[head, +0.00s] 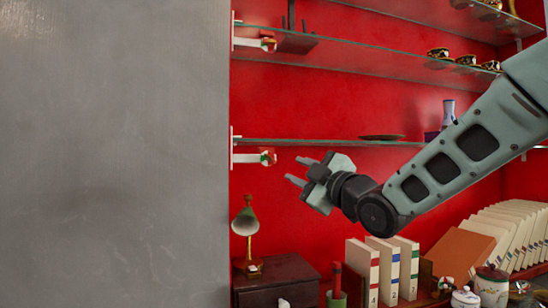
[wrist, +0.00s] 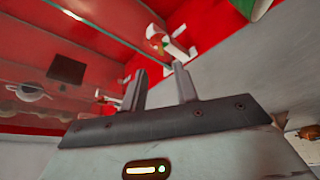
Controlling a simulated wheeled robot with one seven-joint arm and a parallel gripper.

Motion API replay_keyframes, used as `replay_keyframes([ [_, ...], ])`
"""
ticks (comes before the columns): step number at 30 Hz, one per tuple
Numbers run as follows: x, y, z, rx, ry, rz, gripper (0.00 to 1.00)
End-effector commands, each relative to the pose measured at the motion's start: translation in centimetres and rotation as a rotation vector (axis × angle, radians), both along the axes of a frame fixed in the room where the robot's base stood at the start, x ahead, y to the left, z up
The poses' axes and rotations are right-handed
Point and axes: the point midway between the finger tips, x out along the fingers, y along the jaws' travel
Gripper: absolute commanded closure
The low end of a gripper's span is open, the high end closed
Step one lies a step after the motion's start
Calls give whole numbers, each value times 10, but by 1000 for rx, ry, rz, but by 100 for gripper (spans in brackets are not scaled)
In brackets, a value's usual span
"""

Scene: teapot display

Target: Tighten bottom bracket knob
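The bottom bracket (head: 245,157) is white and sits at the left end of the lower glass shelf. Its small knob (head: 267,157), coloured red, white and green, is at its right end. My gripper (head: 297,170) is open and empty, to the right of the knob and slightly lower in the picture, with its fingers pointing left toward it. A gap shows between fingertips and knob. In the wrist view, a white bracket (wrist: 177,47) with a knob shows beyond the open fingers (wrist: 160,70); I cannot tell for sure which bracket it is.
A similar upper bracket (head: 250,43) holds the higher glass shelf. A grey panel (head: 115,150) fills the left. Below stand a lamp (head: 245,222), a dark wooden box (head: 280,275) and several books (head: 385,268). A flat plate (head: 382,137) and blue vase (head: 448,112) are on the lower shelf.

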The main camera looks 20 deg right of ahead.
Motion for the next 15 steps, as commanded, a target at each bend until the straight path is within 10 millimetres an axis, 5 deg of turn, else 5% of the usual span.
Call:
replay_keyframes([
  [9,60,21,15,0,4,2,70],
  [15,82,28,20,0,2,0,70],
])
